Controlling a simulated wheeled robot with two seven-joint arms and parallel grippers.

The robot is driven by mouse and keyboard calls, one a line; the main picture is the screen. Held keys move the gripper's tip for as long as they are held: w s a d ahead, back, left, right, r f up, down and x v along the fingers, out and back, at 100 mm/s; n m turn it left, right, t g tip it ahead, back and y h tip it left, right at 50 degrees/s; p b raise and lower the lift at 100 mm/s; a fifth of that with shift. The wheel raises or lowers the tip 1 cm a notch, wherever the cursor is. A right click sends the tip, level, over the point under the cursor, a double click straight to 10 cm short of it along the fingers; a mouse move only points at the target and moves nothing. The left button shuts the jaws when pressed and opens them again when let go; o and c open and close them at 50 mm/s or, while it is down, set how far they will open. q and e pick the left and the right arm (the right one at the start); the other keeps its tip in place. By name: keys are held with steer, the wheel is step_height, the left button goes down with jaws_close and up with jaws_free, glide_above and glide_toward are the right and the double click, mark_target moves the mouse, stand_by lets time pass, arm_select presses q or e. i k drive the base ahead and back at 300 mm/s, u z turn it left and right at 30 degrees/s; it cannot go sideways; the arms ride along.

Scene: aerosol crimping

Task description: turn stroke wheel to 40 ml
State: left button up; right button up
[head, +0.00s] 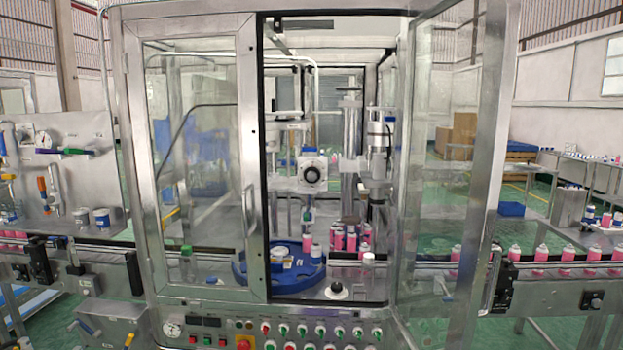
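Through the open right door of the crimping machine I see a round black-rimmed wheel (313,175) with a pale centre, facing me on a white block; it may be the stroke wheel. A second dark knob on a white disc (337,290) sits low on the machine's deck. No ml scale or setting is legible at this size. Neither of my grippers shows in the head view.
The glass door (450,150) stands open on the right; the left door (200,160) is shut. Pink cans (351,240) stand by a blue turntable (285,285) inside. A button panel (270,328) runs along the front.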

mark_target(312, 174)
steer(key=u, duration=1.45)
steer(key=i, duration=1.8)
steer(key=z, duration=2)
